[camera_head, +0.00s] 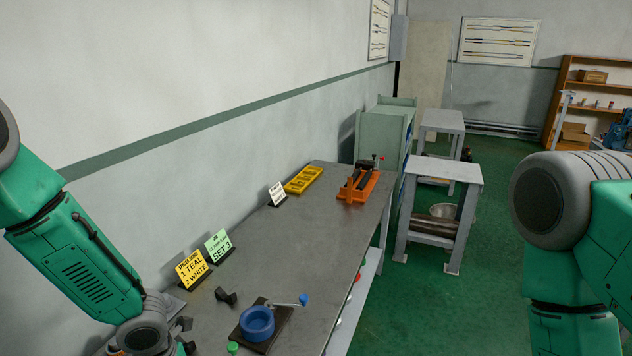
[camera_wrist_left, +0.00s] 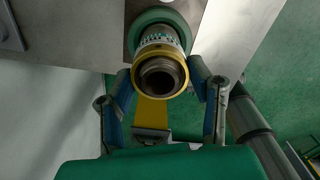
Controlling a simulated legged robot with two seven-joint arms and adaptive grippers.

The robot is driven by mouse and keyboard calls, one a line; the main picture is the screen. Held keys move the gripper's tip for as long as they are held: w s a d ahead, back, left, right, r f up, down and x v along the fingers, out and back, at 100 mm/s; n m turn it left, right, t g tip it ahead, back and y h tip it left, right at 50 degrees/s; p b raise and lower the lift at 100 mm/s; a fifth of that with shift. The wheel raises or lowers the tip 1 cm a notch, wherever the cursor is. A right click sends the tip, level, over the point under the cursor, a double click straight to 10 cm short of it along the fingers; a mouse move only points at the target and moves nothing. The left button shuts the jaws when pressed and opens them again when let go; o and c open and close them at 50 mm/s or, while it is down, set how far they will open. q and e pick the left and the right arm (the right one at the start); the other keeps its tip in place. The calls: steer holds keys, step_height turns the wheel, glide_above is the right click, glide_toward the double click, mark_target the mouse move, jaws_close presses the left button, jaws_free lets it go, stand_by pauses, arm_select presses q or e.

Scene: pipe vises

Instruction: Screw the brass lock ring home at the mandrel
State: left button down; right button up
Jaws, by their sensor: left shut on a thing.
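The brass lock ring (camera_wrist_left: 138,73) is a yellow band around the end of the mandrel (camera_wrist_left: 161,74), a dark hollow tube, in the left wrist view. A teal collar (camera_wrist_left: 140,24) sits behind it, with a pale band of small markings between. My left gripper (camera_wrist_left: 160,76) has one blue-padded finger on each side of the ring and is shut on it. The exact contact of the pads and the thread are too dark to make out. In the head view my left arm reaches down past the bottom left edge. My right arm enters at right; its gripper is out of frame.
The grey bench (camera_head: 290,235) carries a blue ring-shaped piece (camera_head: 257,322) on a dark base, a yellow card (camera_head: 193,270), a green card (camera_head: 219,247), a yellow tray (camera_head: 304,180) and an orange vise (camera_head: 358,186). The bench middle is clear. Green floor lies to its right.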

arm_select(q)
steer(key=m, duration=0.8)
stand_by(0.4)
steer(key=c, duration=1)
jaws_free()
